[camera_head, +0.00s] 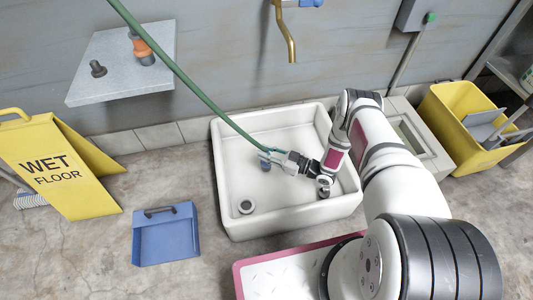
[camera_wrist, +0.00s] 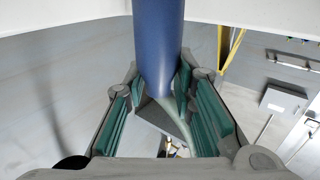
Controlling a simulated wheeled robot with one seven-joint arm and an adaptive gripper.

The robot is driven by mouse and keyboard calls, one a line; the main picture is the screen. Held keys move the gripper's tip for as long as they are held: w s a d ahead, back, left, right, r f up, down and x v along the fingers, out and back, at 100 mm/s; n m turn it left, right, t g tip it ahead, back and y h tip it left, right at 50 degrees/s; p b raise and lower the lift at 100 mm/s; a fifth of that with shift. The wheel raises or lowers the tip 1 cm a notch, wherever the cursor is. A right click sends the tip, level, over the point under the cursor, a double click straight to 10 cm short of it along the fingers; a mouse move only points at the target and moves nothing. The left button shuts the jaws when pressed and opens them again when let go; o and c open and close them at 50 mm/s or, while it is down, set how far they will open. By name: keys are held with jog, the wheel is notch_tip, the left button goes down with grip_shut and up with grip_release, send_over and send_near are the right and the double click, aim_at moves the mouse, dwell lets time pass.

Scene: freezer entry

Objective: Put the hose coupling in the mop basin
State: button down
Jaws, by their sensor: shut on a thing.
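The hose coupling (camera_head: 265,163) is a small blue cylinder at the end of a green hose (camera_head: 190,83) that comes down from the top of the head view. My gripper (camera_head: 276,159) is shut on the coupling. In the wrist view the blue coupling (camera_wrist: 158,45) stands between the green-padded fingers of my gripper (camera_wrist: 160,85). The white mop basin (camera_head: 290,223) stands on the floor against the wall, with a round drain (camera_head: 246,205) at its front left. The coupling shows over the basin's inside; whether it touches the bottom I cannot tell.
A yellow wet-floor sign (camera_head: 58,170) and a blue dustpan (camera_head: 165,235) stand left of the basin. A grey wall shelf (camera_head: 115,85) and a brass tap (camera_head: 285,30) are behind. A yellow mop bucket (camera_head: 455,125) is right. A pink-edged white tray (camera_head: 280,278) lies in front.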

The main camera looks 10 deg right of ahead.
jog(key=shift+f, duration=0.45)
jog(key=shift+f, duration=0.1)
jog(key=c, duration=1.3)
grip_release()
jog(key=shift+c, duration=0.2)
